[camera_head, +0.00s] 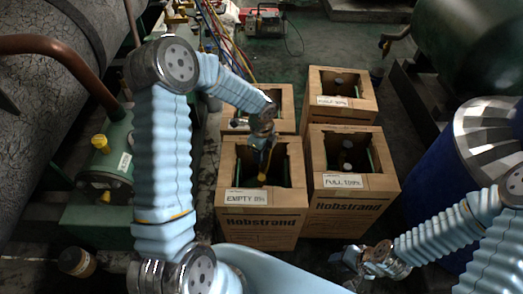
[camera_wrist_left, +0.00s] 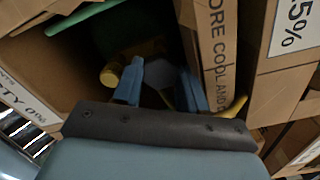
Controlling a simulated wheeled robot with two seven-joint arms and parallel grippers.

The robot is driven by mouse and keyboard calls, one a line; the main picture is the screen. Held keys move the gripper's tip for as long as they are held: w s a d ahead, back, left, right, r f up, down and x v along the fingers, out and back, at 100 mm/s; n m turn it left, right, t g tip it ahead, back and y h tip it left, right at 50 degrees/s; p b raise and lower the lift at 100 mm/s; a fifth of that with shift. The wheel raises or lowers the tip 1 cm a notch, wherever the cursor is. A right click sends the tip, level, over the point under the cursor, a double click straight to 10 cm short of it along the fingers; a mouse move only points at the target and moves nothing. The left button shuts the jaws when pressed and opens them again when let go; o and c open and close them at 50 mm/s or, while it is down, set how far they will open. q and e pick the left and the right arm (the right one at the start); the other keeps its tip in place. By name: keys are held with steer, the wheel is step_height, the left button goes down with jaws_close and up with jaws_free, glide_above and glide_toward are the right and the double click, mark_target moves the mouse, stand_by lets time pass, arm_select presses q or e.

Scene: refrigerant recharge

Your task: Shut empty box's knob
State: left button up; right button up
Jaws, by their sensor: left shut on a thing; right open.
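The empty box (camera_head: 262,222) is an open-topped cardboard box labelled "EMPTY 0%" in front, left of centre. My left gripper (camera_head: 262,160) reaches down into its opening from above. In the left wrist view my left gripper's blue fingers (camera_wrist_left: 160,88) are either side of a dark grey rounded knob (camera_wrist_left: 162,70) and shut on it. The lower part of the knob is hidden by the gripper body. A yellow fitting (camera_wrist_left: 110,75) shows just left of the fingers. My right gripper (camera_head: 345,259) is open and empty, low at the right, in front of the boxes.
A full box (camera_head: 352,205) stands right against the empty box; two more cardboard boxes (camera_head: 340,108) stand behind. A blue drum (camera_head: 430,170) is at the right and a green tank (camera_head: 115,150) at the left. Coloured hoses (camera_head: 215,35) run behind.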

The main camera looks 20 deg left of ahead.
arm_select(q)
steer(key=shift+w+m, duration=0.1)
steer(key=shift+m, duration=0.5)
steer(key=o, duration=1.1)
steer(key=shift+c, duration=0.2)
